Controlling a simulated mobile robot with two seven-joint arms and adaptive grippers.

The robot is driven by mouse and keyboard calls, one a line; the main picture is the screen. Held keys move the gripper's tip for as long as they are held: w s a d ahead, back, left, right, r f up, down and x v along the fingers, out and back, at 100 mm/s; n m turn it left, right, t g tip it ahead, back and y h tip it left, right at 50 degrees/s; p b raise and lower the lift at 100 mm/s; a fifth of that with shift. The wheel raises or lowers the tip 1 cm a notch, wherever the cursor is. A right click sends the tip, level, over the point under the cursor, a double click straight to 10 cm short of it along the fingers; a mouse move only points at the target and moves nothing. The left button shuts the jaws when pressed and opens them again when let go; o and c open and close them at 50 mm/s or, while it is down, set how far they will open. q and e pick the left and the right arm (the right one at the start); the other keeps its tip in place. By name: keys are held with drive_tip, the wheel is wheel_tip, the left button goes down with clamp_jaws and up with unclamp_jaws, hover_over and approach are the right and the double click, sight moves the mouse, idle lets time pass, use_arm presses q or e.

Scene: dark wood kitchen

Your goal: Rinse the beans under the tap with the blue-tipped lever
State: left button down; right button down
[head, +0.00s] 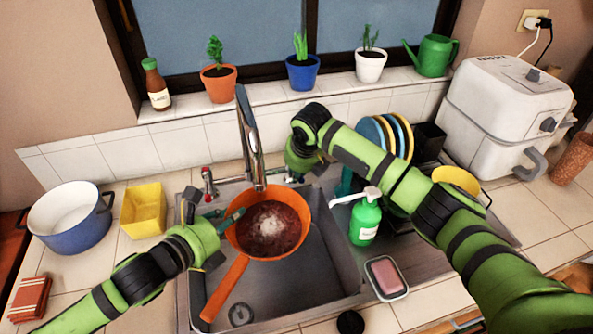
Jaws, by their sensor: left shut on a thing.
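An orange long-handled strainer (244,248) is over the sink (325,268), its handle pointing down and left. Dark red beans (285,232) lie in it, with a pale, whitish patch in their middle. The tall chrome tap (249,135) ends just above the strainer. My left gripper (232,216) is shut on the strainer's left rim. A red-tipped lever (207,178) stands left of the tap. My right gripper (301,164) is to the right of the tap; its fingers are too small and covered to read. I cannot make out the blue-tipped lever; the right gripper covers that area.
Coloured plates (402,135) fill a rack behind my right arm. A yellow tub (143,210) and a blue pot (75,228) are on the left counter.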

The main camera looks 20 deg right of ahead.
drive_tip(key=shift+w+d+n+y, duration=0.1)
drive_tip(key=shift+d+n+y, duration=0.3)
drive_tip(key=shift+d+n, duration=0.65)
drive_tip(key=shift+a, duration=0.15)
drive_tip(key=c, duration=1.1)
unclamp_jaws()
drive_tip(key=v, duration=1.2)
